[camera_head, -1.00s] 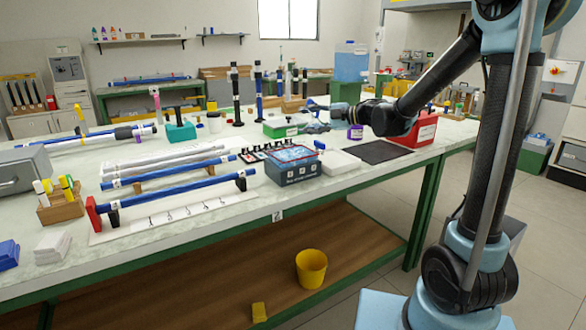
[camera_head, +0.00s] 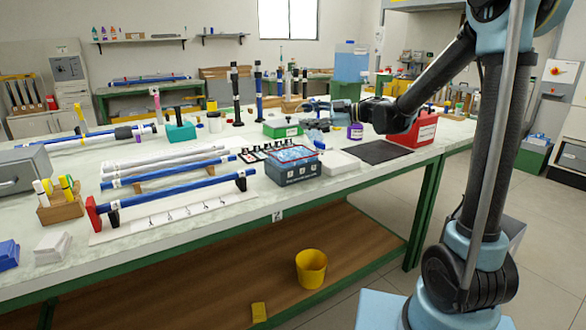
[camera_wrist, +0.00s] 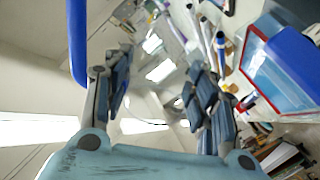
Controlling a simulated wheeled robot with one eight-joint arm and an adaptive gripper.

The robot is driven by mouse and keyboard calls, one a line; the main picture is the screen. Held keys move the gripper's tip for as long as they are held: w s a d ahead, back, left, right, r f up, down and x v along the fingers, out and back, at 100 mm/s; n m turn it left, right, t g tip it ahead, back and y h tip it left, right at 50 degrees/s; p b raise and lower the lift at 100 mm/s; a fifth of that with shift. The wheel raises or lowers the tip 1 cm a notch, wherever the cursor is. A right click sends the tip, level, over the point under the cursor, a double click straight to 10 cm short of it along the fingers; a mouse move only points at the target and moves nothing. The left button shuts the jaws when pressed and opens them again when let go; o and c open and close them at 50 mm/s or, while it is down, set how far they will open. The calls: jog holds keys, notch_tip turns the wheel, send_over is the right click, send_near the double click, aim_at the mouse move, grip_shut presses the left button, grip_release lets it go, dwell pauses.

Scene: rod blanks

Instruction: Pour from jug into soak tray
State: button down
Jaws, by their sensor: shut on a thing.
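My gripper (camera_head: 318,105) is above the far side of the bench, behind the box I take for the soak tray. That tray (camera_head: 292,172) is a dark blue-grey box with white lettering, a red line along its rim and pale blue contents. In the wrist view my gripper (camera_wrist: 160,95) has its two fingers apart, with a see-through thing between them. I take this for the clear jug, held at the gripper; its outline is faint. Its tilt and fill level cannot be told.
A purple-labelled jar (camera_head: 356,131) stands beside my gripper. A green box (camera_head: 282,128) is behind the tray, and a white block (camera_head: 338,162) and dark mat (camera_head: 378,152) are to its right. A red box (camera_head: 413,135) stands behind the mat. Blue rods lie left.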

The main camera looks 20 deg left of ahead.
jog(key=shift+r+m, duration=0.25)
jog(key=shift+m, duration=0.25)
jog(key=shift+s+r+m+g+y, duration=0.1)
jog(key=shift+m+g+y, duration=0.25)
jog(key=shift+m, duration=0.85)
jog(key=shift+s+f+m+y, duration=0.15)
jog(key=shift+f+m+y, duration=0.05)
jog(key=shift+m, duration=0.4)
jog(key=shift+s+f+m+y, duration=0.1)
jog(key=shift+f+m+y, duration=0.1)
jog(key=shift+m, duration=0.4)
jog(key=shift+s+a, duration=0.1)
jog(key=shift+s, duration=0.05)
